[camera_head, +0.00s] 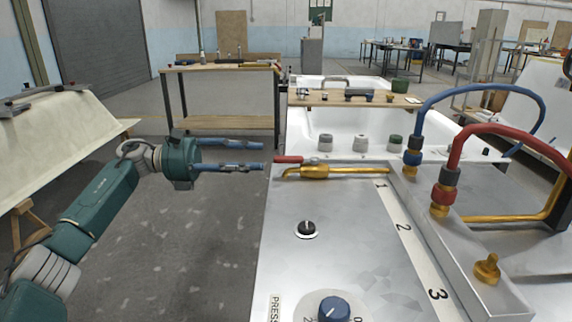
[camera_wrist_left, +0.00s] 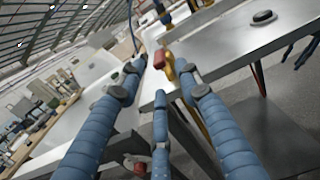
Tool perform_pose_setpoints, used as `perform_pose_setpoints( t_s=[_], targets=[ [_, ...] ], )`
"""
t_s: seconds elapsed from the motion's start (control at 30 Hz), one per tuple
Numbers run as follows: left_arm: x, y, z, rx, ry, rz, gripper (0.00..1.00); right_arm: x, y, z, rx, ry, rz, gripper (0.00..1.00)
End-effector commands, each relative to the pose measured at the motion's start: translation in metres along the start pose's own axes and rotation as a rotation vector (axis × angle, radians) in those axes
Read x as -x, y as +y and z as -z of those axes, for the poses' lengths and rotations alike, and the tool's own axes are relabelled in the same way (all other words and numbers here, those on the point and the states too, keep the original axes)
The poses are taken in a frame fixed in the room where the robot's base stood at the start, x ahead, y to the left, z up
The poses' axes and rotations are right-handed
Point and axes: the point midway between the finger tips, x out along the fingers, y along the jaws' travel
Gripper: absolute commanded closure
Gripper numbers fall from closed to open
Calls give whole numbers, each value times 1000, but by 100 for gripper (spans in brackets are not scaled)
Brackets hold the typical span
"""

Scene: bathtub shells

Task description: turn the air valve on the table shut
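The air valve is a brass body (camera_head: 314,172) with a red lever handle (camera_head: 289,160), at the far left corner of the metal table (camera_head: 345,225). The lever points left, roughly in line with the brass pipe. My left gripper (camera_head: 262,156) is just left of the lever's end, past the table edge. Its blue fingers are spread and empty, apart from the lever. In the left wrist view, the red handle (camera_wrist_left: 160,60) shows between and beyond the fingertips of the left gripper (camera_wrist_left: 160,75). My right gripper is not in view.
A blue hose (camera_head: 430,100) and a red hose (camera_head: 455,150) rise from couplings right of the valve. A black knob (camera_head: 306,229) and a blue dial (camera_head: 334,308) sit nearer on the table. A white bathtub shell (camera_head: 350,125) is behind. Floor left of the table is free.

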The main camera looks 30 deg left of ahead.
Motion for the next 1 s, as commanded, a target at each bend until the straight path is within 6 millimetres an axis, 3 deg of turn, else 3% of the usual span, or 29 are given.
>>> perform_pose_setpoints(
  t_s=[0.1,0.33,0.5,0.77,0.8,0.97,1.0],
  targets=[
    [-26,-1,-1,-1,-3,5,66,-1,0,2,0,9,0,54],
    [-62,0,0,2,-3,2,66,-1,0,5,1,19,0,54],
    [-73,0,-1,1,-3,1,66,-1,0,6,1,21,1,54],
    [-75,0,0,3,-3,-1,66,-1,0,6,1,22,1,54],
    [-75,0,0,3,-3,0,68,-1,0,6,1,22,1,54],
    [-75,0,0,3,-3,0,100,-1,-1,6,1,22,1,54],
    [-75,0,0,3,-3,-1,100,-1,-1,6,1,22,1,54]
  ],
)
